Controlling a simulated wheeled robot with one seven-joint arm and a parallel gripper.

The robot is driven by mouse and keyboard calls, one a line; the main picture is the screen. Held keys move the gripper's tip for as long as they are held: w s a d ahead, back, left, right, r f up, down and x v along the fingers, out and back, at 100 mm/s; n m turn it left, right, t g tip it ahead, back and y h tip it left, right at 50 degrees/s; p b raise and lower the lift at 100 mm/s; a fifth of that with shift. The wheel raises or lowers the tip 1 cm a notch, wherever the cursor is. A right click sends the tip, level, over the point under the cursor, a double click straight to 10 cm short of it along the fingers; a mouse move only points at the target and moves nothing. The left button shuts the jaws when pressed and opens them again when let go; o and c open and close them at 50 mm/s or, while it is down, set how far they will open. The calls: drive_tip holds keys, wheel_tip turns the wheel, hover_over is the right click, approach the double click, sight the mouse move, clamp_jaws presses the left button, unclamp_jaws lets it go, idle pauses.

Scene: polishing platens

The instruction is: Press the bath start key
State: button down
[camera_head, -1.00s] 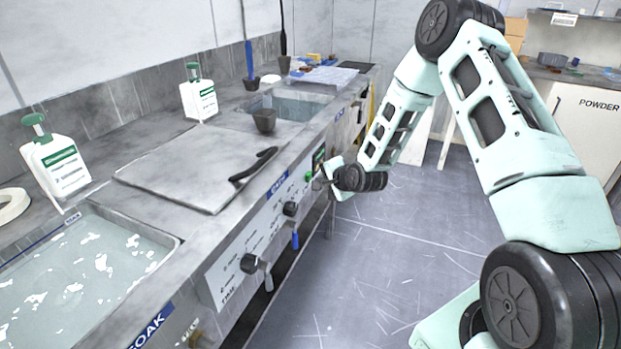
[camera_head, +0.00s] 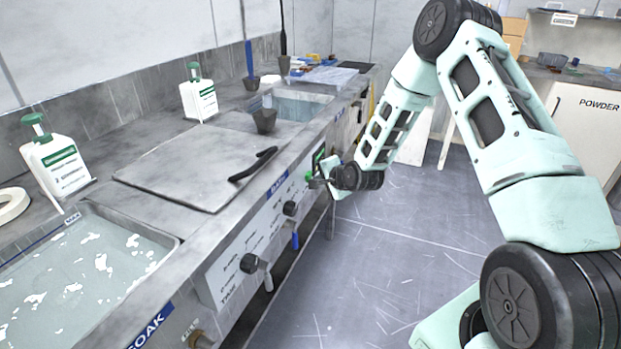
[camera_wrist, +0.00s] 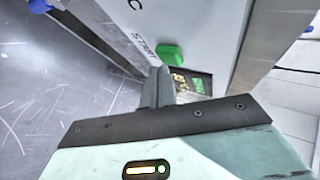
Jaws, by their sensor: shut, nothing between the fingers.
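The start key is a green button (camera_wrist: 170,53) beside the word START on the white control panel (camera_wrist: 190,22) in the wrist view. In the head view it is a small green spot (camera_head: 308,176) on the bench front. My gripper (camera_wrist: 160,72) is shut and empty. Its grey fingertips appear just below the key in the wrist view, very close to it; I cannot tell whether they touch. In the head view my gripper (camera_head: 314,182) is at the panel beside the key. A lit display (camera_wrist: 192,82) is partly hidden behind the fingers.
Black knobs (camera_head: 249,263) and a blue-handled valve (camera_head: 295,240) stick out along the bench front. A flat lid (camera_head: 175,160) with a black handle lies on the bench, between a soak basin (camera_head: 172,240) and a far basin.

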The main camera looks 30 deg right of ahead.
drive_tip(key=shift+w+a, duration=0.35)
drive_tip(key=shift+w, duration=0.1)
idle(0.8)
drive_tip(key=shift+s+d, duration=0.1)
drive_tip(key=shift+s, duration=0.05)
drive_tip(key=shift+s+d, duration=0.45)
drive_tip(key=shift+s, duration=0.15)
drive_tip(key=shift+s+d+p, duration=0.15)
drive_tip(key=shift+s+d, duration=0.65)
drive_tip(key=shift+s, duration=0.2)
drive_tip(key=shift+s+d+p, duration=0.15)
drive_tip(key=shift+s+d, duration=0.6)
drive_tip(key=shift+s, duration=0.25)
